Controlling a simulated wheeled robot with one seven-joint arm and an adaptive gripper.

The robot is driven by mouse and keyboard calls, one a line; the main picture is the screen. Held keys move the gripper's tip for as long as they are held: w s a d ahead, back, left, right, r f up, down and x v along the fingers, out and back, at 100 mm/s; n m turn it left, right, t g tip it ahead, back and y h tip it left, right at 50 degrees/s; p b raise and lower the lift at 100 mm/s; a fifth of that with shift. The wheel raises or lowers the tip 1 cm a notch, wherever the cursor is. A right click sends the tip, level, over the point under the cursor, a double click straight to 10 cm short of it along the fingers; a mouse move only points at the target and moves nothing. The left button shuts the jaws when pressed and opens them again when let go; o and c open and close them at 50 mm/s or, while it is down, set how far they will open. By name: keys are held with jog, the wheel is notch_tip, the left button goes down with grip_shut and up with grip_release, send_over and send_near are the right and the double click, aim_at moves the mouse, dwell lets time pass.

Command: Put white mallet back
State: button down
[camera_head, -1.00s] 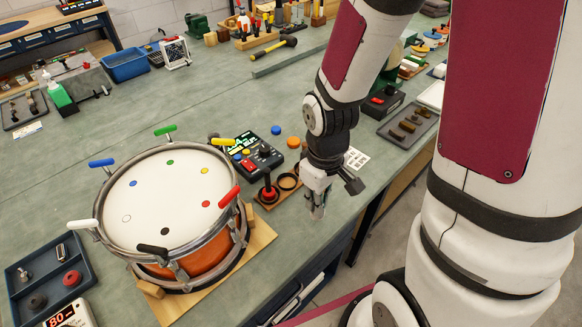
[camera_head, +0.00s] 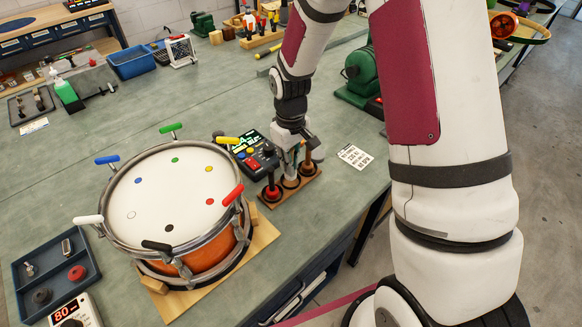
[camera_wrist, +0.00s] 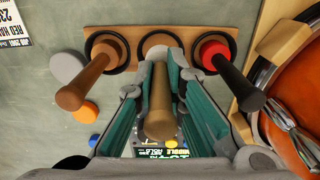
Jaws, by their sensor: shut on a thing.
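The mallet rack (camera_head: 262,204) is a brown strip beside the drum. It also shows in the wrist view (camera_wrist: 139,37), with three round seats in a row. My gripper (camera_head: 291,170) is over the middle seat, pointing down. In the wrist view my gripper (camera_wrist: 159,82) is shut on the tan handle of the white mallet (camera_wrist: 160,118), which stands about upright. Its pale head shows only partly at the middle seat; I cannot tell whether it rests fully. A red-headed mallet with a black handle (camera_wrist: 235,82) and a brown mallet (camera_wrist: 86,82) stand in the outer seats.
The drum (camera_head: 165,205) with coloured lugs stands close on the left. A control box (camera_head: 255,160) with coloured buttons sits just behind the rack. A printed card (camera_head: 354,156) lies to its right. The bench's front edge is near.

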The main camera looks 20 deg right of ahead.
jog(key=shift+f, duration=1.05)
jog(key=shift+f, duration=0.15)
jog(key=c, duration=1.7)
grip_release()
jog(key=shift+o, duration=0.2)
